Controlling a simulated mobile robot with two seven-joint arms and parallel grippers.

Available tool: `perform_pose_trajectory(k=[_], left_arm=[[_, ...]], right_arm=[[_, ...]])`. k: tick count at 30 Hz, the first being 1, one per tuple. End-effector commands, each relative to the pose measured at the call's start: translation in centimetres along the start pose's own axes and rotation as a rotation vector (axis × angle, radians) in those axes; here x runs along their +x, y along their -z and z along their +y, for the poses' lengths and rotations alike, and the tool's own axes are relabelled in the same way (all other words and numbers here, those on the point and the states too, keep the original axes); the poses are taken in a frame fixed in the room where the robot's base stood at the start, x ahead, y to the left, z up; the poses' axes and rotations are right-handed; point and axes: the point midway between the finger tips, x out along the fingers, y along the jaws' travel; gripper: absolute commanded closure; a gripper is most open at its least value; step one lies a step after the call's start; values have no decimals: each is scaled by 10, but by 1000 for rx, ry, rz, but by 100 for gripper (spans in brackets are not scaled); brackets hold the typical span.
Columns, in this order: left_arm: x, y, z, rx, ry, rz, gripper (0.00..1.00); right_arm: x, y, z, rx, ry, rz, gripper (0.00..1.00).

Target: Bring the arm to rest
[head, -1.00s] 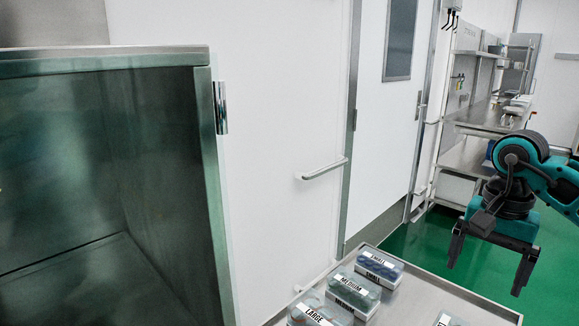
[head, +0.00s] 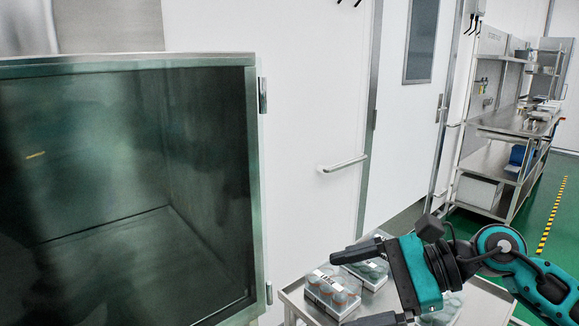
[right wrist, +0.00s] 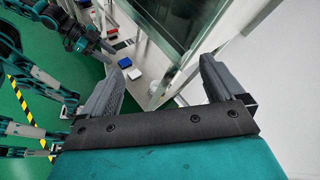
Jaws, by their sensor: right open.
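My right gripper (head: 340,290) comes in from the lower right of the head view. It is open, with its two dark fingers pointing left, in front of the metal cart. Nothing shows between its fingers in the right wrist view (right wrist: 166,62). Clear-lidded boxes (head: 331,291) on the cart appear behind and between the fingers; the gripper partly hides them.
A steel washer chamber (head: 262,190) with a dark interior fills the left of the head view. The metal cart (head: 300,298) stands at the bottom centre. A white door (head: 402,130) and a steel workbench (head: 505,122) stand behind. Green floor (head: 560,190) is open at right.

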Motion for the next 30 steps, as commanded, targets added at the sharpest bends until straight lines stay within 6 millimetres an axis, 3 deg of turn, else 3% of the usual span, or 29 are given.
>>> perform_pose_trajectory(k=[2,6,11,15,19,23,25,26,30], left_arm=[[0,0,0,0,0,-1,57],[0,-1,0,0,0,-3,57],[-2,-5,1,-1,-1,-11,57],[-3,-8,1,-2,-2,-16,57],[-3,-8,2,-2,-2,-17,57],[-3,-8,2,-2,-2,-17,57],[-3,-8,2,-2,-2,-18,57],[-3,-8,2,-2,-2,-18,57],[-3,-8,2,-2,-2,-18,57]], right_arm=[[14,-28,-5,168,109,-189,5],[12,-63,-25,513,295,-501,5],[-14,-64,-48,967,493,-835,5],[-41,-30,-55,1397,666,-1100,5],[-60,22,-40,1808,840,-1322,5],[-68,79,1,2220,1043,-1512,5],[-68,108,34,2435,1170,-1599,5],[-66,118,49,-2361,-1150,1525,5],[-58,148,117,-2056,-1081,1247,5]])
